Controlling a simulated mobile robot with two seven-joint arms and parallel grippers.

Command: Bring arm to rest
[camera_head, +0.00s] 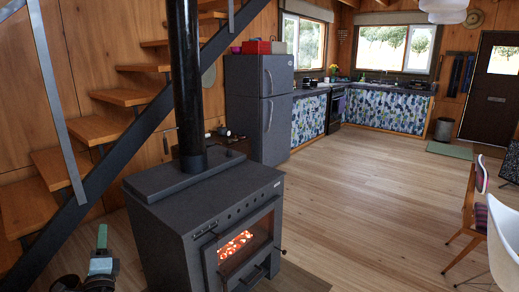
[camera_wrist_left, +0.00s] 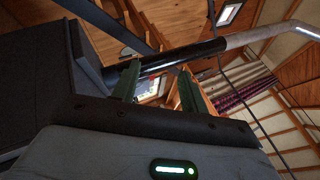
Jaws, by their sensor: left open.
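My left gripper (camera_head: 102,242) shows at the bottom left of the head view, low beside the dark wood stove (camera_head: 205,200). Only its upper part and a greenish finger show there; the rest of the arm is cut off by the frame's lower edge. In the left wrist view the two green fingers of my left gripper (camera_wrist_left: 157,84) stand apart with nothing between them. The wrist camera looks upward to the roof and the black stove pipe (camera_wrist_left: 180,54). My right gripper is in neither view.
The stove has a glowing fire behind its glass door. A staircase (camera_head: 105,95) rises at the left, close to the left arm. A fridge (camera_head: 260,95) and kitchen counters stand at the back. A chair (camera_head: 470,205) is at the right. The middle floor is clear.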

